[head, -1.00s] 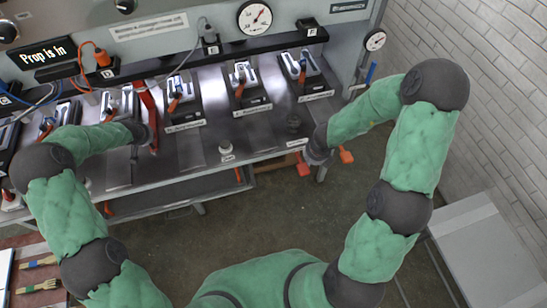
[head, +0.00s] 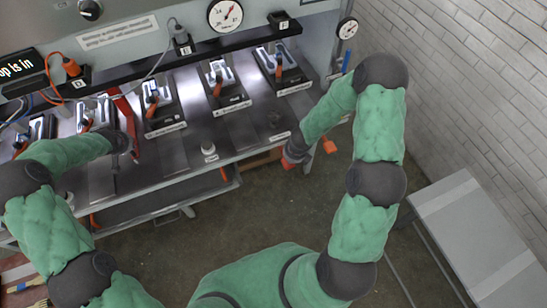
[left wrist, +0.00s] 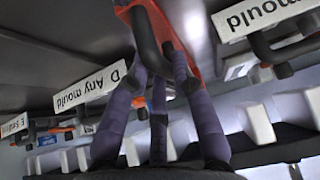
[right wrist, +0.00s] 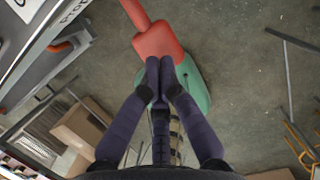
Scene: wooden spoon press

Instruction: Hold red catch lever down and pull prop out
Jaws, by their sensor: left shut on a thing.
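The red catch lever (head: 124,108) slopes down over the front of the press table. My left gripper (head: 122,142) is at its lower end; in the left wrist view my left gripper (left wrist: 160,65) is shut around the red lever (left wrist: 180,45). A red block on a red rod, seemingly the prop (right wrist: 158,40), shows in the right wrist view. My right gripper (right wrist: 160,68) has its fingertips close together over the block's near edge. Whether they grip it cannot be told. In the head view my right gripper (head: 291,160) is beside a red end below the table's right side.
Several moulds with orange-handled clamps line the table (head: 190,160). A gauge (head: 225,15) is on the panel above. An orange piece (head: 329,147) is right of my right gripper. A grey bench (head: 470,235) stands at the right. The floor between is clear.

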